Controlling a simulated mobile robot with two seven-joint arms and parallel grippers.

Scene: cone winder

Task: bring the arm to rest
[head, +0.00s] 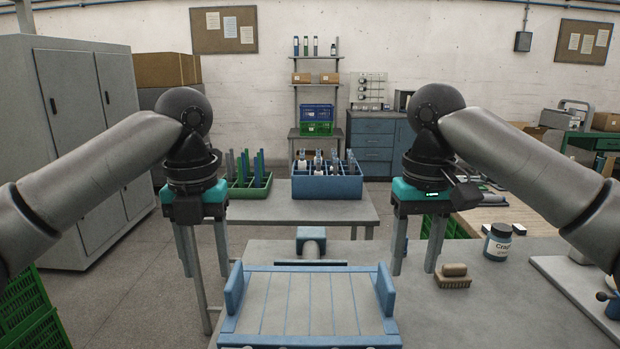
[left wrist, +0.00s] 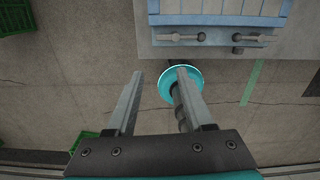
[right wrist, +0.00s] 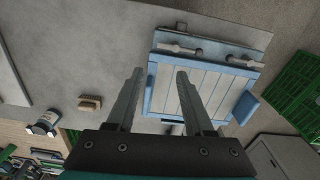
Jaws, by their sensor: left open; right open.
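Both my arms reach forward in the head view with their grippers pointing down. My left gripper (head: 205,274) is open and empty, left of the blue-framed slatted tray (head: 305,303). My right gripper (head: 415,271) is open and empty, right of the tray, above the grey bench. The right wrist view shows its fingers (right wrist: 160,72) apart with nothing between them. The tray also shows in the right wrist view (right wrist: 195,92).
A wooden brush (head: 454,277) and a labelled jar (head: 497,242) stand on the grey bench (head: 440,320) at right. A blue divided crate (head: 327,187) and a green rack (head: 248,190) sit on the table behind. Grey cabinets (head: 75,130) stand at left.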

